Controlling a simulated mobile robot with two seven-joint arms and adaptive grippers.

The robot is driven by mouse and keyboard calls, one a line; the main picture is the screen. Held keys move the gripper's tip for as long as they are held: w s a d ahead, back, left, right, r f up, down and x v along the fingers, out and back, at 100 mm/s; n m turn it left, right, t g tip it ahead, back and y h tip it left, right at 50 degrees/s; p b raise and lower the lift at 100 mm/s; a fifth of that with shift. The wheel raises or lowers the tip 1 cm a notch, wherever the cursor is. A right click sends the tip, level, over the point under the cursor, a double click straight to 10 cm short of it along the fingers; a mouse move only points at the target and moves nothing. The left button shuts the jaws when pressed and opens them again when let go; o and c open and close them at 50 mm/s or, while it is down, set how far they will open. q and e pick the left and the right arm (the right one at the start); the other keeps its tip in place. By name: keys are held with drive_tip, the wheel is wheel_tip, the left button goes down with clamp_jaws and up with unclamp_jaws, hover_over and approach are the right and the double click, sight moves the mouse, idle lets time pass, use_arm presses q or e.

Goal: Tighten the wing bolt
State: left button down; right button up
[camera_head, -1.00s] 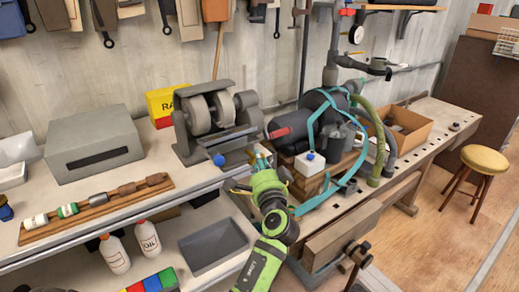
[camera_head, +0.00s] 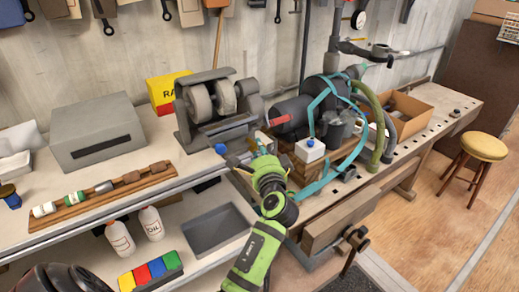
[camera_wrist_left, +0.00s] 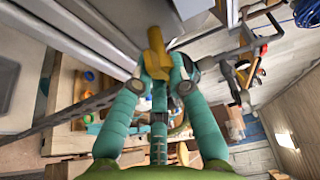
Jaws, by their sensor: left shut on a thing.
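In the left wrist view, the two teal fingers of my left gripper (camera_wrist_left: 157,68) come together on a yellow-gold piece (camera_wrist_left: 156,42), which looks like the wing bolt. It stands up between the fingertips, and its lower part is hidden by them. In the head view, my left gripper (camera_head: 258,150) is at the bench edge, just right of the grey bench grinder (camera_head: 184,128) and its blue knob (camera_head: 220,148). The held piece is too small and covered there to make out clearly. My right gripper is not in view.
A white box with a blue cap (camera_head: 310,152) and a dark machine with teal hoses (camera_head: 325,103) stand close right of the gripper. A grey metal box (camera_head: 92,135) and a wooden tool rack (camera_head: 95,200) are to the left. A stool (camera_head: 484,147) stands on open floor.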

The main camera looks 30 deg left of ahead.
use_arm(q)
drive_tip(key=c, duration=1.3)
unclamp_jaws()
drive_tip(key=shift+w+r, duration=0.15)
drive_tip(key=shift+r, duration=0.35)
drive_tip(key=shift+w+f, duration=0.1)
drive_tip(key=shift+s+a+f, duration=0.1)
drive_tip(key=shift+s, duration=0.15)
drive_tip(key=v, duration=0.7)
drive_tip(key=shift+s, duration=0.15)
drive_tip(key=shift+f, duration=0.1)
